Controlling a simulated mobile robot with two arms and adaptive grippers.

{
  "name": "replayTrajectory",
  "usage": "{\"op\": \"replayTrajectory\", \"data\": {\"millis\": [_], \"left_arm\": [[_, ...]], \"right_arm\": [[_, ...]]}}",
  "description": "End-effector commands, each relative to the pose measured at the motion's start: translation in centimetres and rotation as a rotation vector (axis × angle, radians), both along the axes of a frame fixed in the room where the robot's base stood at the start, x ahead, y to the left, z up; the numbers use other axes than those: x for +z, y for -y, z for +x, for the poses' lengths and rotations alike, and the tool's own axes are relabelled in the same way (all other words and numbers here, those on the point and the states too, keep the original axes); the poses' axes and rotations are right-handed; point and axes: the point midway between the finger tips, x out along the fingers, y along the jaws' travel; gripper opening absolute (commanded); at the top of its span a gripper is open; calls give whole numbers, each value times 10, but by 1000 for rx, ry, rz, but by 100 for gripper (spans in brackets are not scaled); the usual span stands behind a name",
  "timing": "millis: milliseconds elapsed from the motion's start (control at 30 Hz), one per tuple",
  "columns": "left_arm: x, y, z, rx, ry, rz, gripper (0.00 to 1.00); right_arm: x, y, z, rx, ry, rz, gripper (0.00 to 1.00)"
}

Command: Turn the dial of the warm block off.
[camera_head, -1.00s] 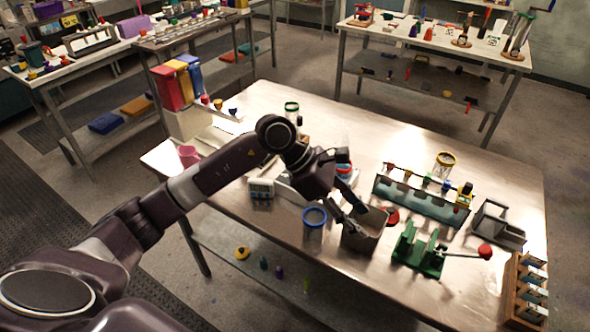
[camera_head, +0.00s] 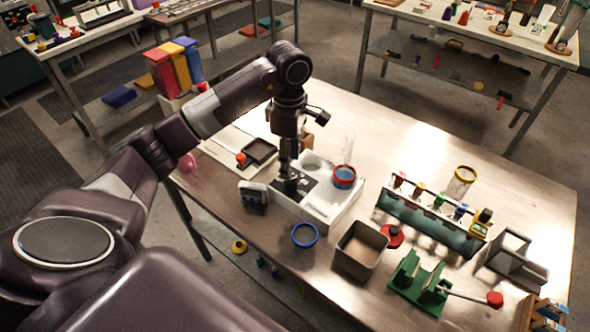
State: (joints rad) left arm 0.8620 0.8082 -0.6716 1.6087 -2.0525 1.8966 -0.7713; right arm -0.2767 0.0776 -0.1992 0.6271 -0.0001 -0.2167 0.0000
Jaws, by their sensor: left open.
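The warm block looks to be the white box (camera_head: 342,208) on the steel table, with a round well, a dark front panel and a red-rimmed jar (camera_head: 344,177) of blue on its right part. My left gripper (camera_head: 287,186) points down over the dark panel at the box's left front. It is open, with nothing seen between its fingers. I cannot tell whether it touches the panel. The dial is not clearly visible; the gripper covers part of the panel. My right gripper is not in view.
A grey timer (camera_head: 253,196) stands close left of the white box. A blue-rimmed jar (camera_head: 304,236) and a grey bin (camera_head: 360,249) stand in front. The table's back right is mostly clear.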

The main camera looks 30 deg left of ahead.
Motion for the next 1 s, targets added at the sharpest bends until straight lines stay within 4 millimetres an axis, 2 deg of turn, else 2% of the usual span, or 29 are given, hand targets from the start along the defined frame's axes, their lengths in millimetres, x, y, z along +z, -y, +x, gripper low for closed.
{"op": "replayTrajectory", "data": {"millis": [200,300,400,500,633,733,1000], "left_arm": [[-34,1,-2,0,-4,-2,44],[-47,1,-1,-1,-3,-3,44],[-57,1,-1,-1,0,-2,44],[-61,1,-1,-1,1,-2,44],[-62,1,0,-1,2,-2,44],[-62,1,0,-1,2,-2,44],[-62,1,0,-1,2,-2,16]], "right_arm": [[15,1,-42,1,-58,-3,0],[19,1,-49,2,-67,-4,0],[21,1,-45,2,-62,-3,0],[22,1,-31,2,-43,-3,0],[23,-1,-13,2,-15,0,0],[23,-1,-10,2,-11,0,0],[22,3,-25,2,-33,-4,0]]}}
